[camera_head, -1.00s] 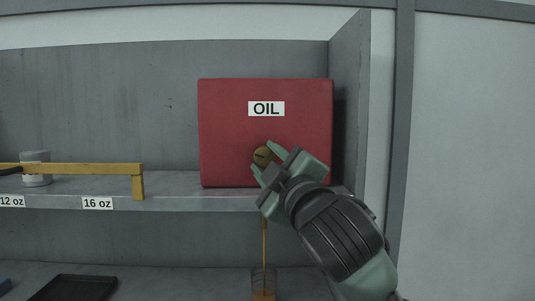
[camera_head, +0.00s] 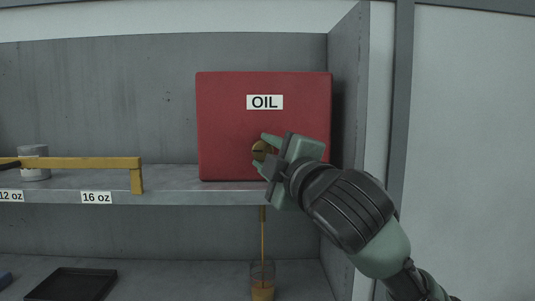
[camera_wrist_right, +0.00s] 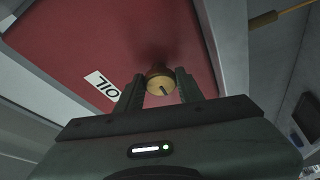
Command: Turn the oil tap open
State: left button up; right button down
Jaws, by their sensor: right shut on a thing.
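The red oil box (camera_head: 225,135) with its OIL label stands on the shelf. Its round brass tap knob (camera_head: 259,151) is on the lower front face. My right gripper (camera_head: 262,152) is shut on the knob, with a finger on either side. In the right wrist view the knob (camera_wrist_right: 160,84) sits between the two fingertips, and a dark slot mark shows on its face. A thin amber stream of oil (camera_head: 263,235) runs from below the shelf edge into a clear cup (camera_head: 262,282), which holds some amber oil.
The grey shelf (camera_head: 180,185) has 12 oz and 16 oz labels. A yellow rail (camera_head: 90,163) and a white can (camera_head: 33,163) are at its left. A black tray (camera_head: 72,284) lies on the lower surface. A side wall (camera_head: 345,100) stands right of the box.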

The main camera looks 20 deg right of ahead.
jog(key=c, duration=0.9)
grip_release()
jog(key=shift+s, duration=0.1)
jog(key=shift+s+f+b, duration=0.15)
jog(key=shift+s+b, duration=0.2)
jog(key=s+b, duration=0.3)
jog(key=s, duration=0.4)
jog(key=shift+d+f, duration=0.3)
